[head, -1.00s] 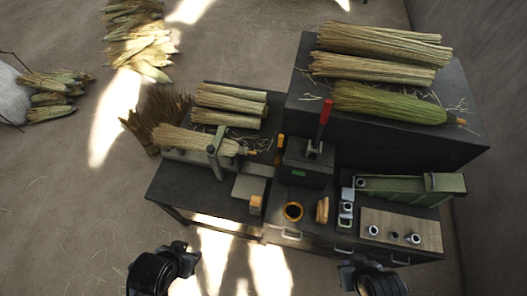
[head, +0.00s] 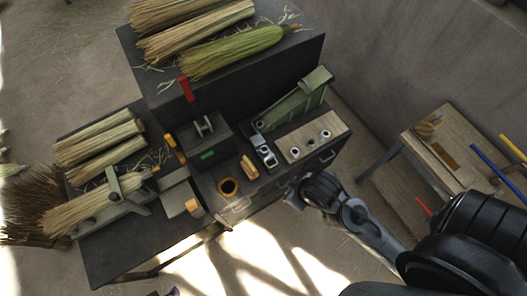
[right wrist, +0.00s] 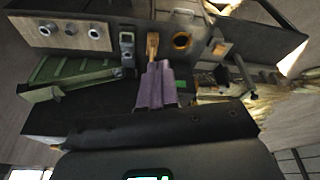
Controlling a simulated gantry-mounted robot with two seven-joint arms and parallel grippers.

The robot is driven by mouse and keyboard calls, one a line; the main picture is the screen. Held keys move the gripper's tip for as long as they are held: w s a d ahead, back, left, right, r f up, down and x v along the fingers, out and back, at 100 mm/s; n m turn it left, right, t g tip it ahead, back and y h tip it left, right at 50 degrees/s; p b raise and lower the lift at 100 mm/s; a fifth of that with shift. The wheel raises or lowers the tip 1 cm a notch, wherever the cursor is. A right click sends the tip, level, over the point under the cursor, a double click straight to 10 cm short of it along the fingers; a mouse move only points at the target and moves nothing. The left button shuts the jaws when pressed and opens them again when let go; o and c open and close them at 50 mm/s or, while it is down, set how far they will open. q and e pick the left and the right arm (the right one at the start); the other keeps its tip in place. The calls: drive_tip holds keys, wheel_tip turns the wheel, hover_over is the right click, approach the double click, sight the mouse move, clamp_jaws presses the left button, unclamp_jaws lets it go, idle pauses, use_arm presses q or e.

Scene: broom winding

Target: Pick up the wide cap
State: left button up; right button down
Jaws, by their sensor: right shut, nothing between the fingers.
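Three small metal caps stand in a row on a pale wooden board (head: 313,143): a left one (head: 295,152), a middle one (head: 308,143) and a right one (head: 326,134). I cannot tell for sure which is the wide cap. The row also shows at the upper left of the right wrist view, with its end cap (right wrist: 44,30) near the edge. My right gripper (right wrist: 155,88) has its purple fingers shut and empty, apart from the caps. In the head view its arm reaches near the bench's front edge.
A green trough (head: 295,100) and a metal clamp piece (head: 265,150) lie beside the board. A black-and-orange ring (head: 228,187), a wooden piece (head: 249,167) and a red-handled press (head: 203,135) are to the left. A wooden stool (head: 450,140) stands at right.

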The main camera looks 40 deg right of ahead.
drive_tip(key=shift+c, duration=1.6)
unclamp_jaws()
